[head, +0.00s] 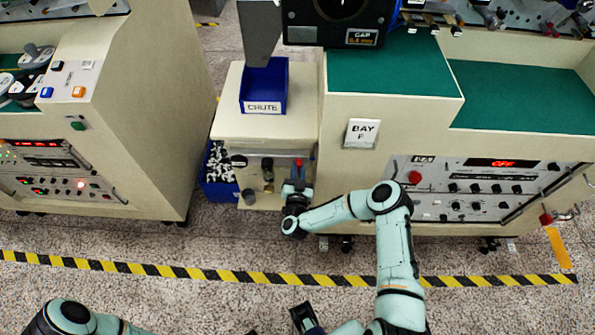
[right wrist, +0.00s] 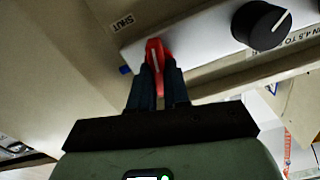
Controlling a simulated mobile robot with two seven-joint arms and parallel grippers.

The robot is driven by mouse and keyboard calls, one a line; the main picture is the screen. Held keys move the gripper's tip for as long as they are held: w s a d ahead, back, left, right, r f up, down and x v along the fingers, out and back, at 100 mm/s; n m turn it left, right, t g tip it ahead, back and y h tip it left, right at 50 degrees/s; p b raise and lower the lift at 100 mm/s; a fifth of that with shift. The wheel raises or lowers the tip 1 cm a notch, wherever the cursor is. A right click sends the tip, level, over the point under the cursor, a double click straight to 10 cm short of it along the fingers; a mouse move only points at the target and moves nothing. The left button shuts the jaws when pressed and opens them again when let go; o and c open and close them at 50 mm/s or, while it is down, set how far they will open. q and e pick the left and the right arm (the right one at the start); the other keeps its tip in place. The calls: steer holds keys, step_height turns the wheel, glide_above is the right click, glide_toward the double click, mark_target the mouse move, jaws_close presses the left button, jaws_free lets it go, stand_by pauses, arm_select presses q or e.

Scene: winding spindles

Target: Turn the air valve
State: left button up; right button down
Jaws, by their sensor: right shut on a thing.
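The air valve has a red handle (head: 299,169) on the front of the cream cabinet below the chute bin. In the right wrist view the red handle (right wrist: 155,50) stands between my fingertips, with a white line along it. My right gripper (head: 297,186) is at the handle and shut on it; its dark fingers (right wrist: 158,80) also show in the right wrist view. A "SHUT" label (right wrist: 122,22) is left of the handle. The fingers hide the lower part of the handle. My left gripper (head: 304,318) seems to be the dark part at the bottom edge, away from the valve.
A black knob (right wrist: 262,25) is right of the valve in the wrist view. A blue chute bin (head: 264,87) sits on the cabinet top above. A blue crate (head: 219,172) of parts stands on the floor at left. The Bay F console (head: 480,185) is at right.

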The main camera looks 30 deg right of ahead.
steer(key=m+b, duration=0.1)
steer(key=m, duration=0.2)
steer(key=m+b, duration=0.2)
steer(key=m, duration=0.2)
steer(key=shift+s+d+f, duration=0.1)
steer(key=shift+d+f, duration=0.05)
arm_select(q)
steer(key=shift+t, duration=0.4)
steer(key=shift+w+f+b, duration=0.25)
steer(key=shift+f+b, duration=0.25)
steer(key=shift+f, duration=0.35)
steer(key=shift+w+f+b, duration=0.3)
steer(key=shift+f+b, duration=0.2)
steer(key=shift+f, duration=0.4)
steer(key=shift+w+f+b, duration=0.25)
steer(key=shift+f+b, duration=0.25)
steer(key=shift+f, duration=0.35)
arm_select(e)
steer(key=shift+f+m, duration=0.15)
steer(key=shift+m, duration=3.85)
steer(key=c, duration=1.1)
jaws_free()
